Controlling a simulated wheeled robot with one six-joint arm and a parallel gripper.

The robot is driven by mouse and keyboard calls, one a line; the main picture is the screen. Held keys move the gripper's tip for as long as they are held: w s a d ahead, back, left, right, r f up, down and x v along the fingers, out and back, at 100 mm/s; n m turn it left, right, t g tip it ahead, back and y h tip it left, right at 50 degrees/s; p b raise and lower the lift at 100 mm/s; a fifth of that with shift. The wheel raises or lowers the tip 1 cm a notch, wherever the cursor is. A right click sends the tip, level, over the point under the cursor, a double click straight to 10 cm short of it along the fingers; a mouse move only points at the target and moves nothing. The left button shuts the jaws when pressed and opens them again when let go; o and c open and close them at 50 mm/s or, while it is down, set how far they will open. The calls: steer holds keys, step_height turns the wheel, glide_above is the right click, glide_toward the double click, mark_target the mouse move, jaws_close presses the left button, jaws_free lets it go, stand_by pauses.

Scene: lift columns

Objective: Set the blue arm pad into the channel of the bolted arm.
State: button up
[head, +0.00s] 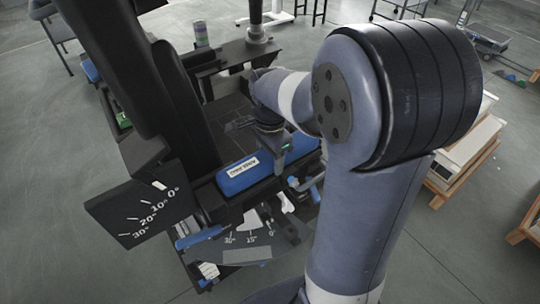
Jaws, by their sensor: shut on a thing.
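The blue arm pad (235,183) is a long padded block with a white label. It lies slantwise in the middle of the head view, its right part passing behind my gripper. My gripper (282,168) points down over the pad and is shut on it; the fingertips are mostly hidden. A dark arm-like rail (222,209) of the chair runs close under and beside the pad. Its channel is hidden from this angle, and I cannot tell whether the pad touches it or hangs just above.
A black block marked with degrees (140,208) stands at the left beside the tall dark backrest (125,65). A second angle scale (250,228) lies below the pad. Wooden-framed pallets (468,160) stand at the right.

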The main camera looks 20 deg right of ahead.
steer(key=o, duration=1.4)
steer(key=shift+f, duration=0.1)
steer(key=shift+c, duration=0.2)
steer(key=shift+o, duration=0.4)
steer(key=o, duration=0.4)
steer(key=shift+s, duration=0.1)
steer(key=shift+c, duration=0.2)
steer(key=shift+r+p, duration=0.9)
steer(key=shift+r, duration=0.2)
steer(key=shift+r+p, duration=2.1)
steer(key=shift+r, duration=0.4)
